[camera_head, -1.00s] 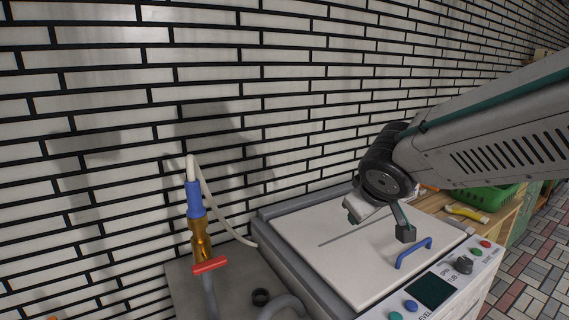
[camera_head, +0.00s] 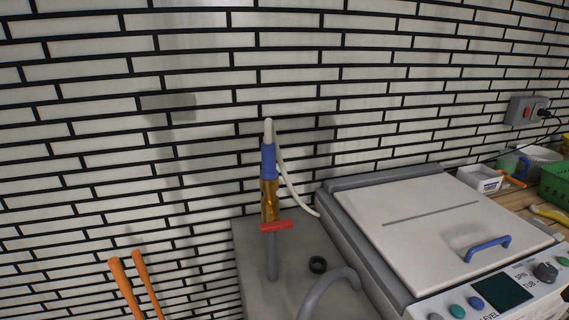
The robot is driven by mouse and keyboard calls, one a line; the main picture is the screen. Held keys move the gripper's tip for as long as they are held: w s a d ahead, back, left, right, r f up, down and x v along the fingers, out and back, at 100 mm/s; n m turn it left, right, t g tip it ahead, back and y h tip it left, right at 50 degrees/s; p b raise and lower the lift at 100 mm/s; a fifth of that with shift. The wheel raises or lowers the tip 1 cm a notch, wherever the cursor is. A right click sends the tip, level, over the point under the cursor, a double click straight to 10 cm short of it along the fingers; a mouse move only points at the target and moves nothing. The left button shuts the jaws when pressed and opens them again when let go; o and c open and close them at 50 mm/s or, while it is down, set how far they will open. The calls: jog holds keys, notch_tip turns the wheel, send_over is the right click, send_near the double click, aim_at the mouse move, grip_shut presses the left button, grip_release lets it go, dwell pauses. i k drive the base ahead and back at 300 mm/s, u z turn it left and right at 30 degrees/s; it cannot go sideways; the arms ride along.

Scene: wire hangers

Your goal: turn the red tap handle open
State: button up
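The red tap handle (camera_head: 277,226) is a short bar lying nearly level across the front of a brass tap body (camera_head: 269,198). A blue collar (camera_head: 268,160) sits above the brass, with a white hose (camera_head: 290,188) curving from the top down to the right. A grey pipe (camera_head: 272,258) runs below the handle to a grey surface. My gripper is out of the picture, so whether it is open or shut is hidden.
A white-lidded machine (camera_head: 425,222) with a blue lid handle (camera_head: 487,248) and a control panel stands right of the tap. A black ring (camera_head: 318,265) and a curved grey pipe (camera_head: 327,291) are near the tap. Orange handles (camera_head: 124,287) rise at lower left. A tiled wall is behind.

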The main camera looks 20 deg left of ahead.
aim_at(276, 225)
jog(key=u, duration=1.05)
jog(key=k, duration=0.55)
